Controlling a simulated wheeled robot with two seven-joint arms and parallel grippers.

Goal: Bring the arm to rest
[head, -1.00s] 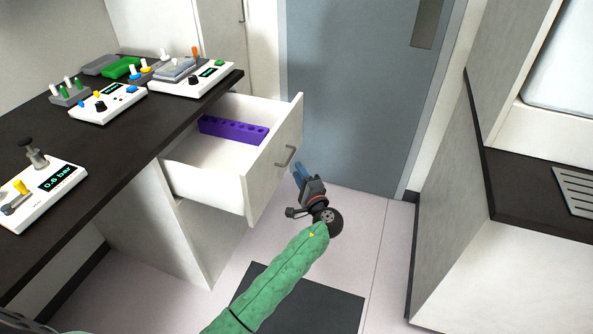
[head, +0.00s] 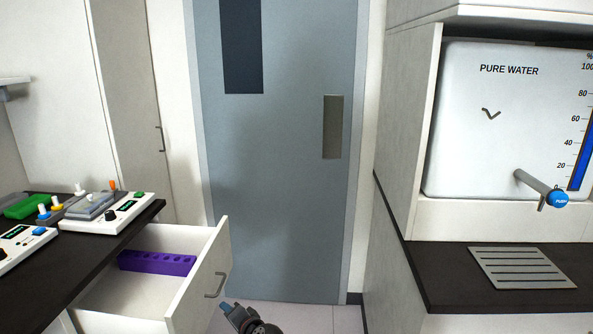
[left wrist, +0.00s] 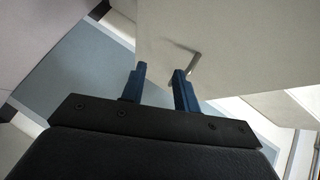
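My left gripper (head: 229,308) shows at the bottom edge of the head view, just right of the open drawer's front (head: 203,283). In the left wrist view its two blue fingers (left wrist: 159,78) are apart with nothing between them. The drawer handle (head: 214,285) is close by; in the left wrist view the handle (left wrist: 192,62) shows just beyond the right fingertip, and I cannot tell whether they touch. Most of the left arm is below the head view. My right gripper is in neither view.
The drawer stands open and holds a purple rack (head: 157,262). Devices such as a white control box (head: 108,213) stand on the dark counter at left. A grey door (head: 275,180) is ahead. A pure water tank (head: 500,120) hangs at right above a counter with a drain grate (head: 520,267).

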